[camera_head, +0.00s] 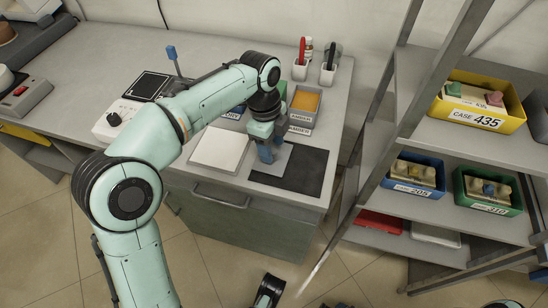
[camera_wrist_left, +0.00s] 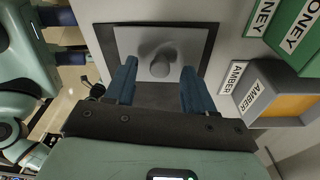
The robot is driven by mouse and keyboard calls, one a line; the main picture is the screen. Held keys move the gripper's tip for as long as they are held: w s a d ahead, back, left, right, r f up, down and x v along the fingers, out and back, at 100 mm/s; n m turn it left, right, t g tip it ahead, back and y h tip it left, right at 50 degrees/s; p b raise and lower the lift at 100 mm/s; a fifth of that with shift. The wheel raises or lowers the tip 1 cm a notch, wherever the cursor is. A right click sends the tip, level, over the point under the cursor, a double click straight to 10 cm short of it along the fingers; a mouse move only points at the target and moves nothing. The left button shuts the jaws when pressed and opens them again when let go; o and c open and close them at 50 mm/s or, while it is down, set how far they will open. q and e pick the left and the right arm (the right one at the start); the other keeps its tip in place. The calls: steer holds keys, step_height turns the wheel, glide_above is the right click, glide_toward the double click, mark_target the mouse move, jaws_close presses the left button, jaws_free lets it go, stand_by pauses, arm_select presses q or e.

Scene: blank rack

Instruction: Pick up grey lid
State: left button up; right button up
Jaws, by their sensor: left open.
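The grey lid (camera_wrist_left: 130,42) is a flat square plate with a round knob (camera_wrist_left: 161,66) at its middle. It lies on a dark mat (camera_head: 311,168) on the workbench. In the head view part of the lid (camera_head: 283,162) shows beside my left gripper (camera_head: 266,154), which hides the rest. My left gripper is open and points down over the lid. In the left wrist view its two blue fingertips (camera_wrist_left: 158,72) are apart, one on each side of the knob, with nothing held. I cannot tell how far above the plate they are.
A white square pad (camera_head: 219,148) lies left of the mat. An amber bin (camera_head: 305,103) and pen cups (camera_head: 300,70) stand behind. A metal shelf with labelled bins (camera_head: 478,105) is at right. Blue parts, perhaps of my right gripper, show at the wrist view's upper left.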

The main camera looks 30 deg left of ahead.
arm_select(q)
steer(key=shift+f, duration=0.55)
steer(key=shift+d+r, duration=0.1)
jaws_close()
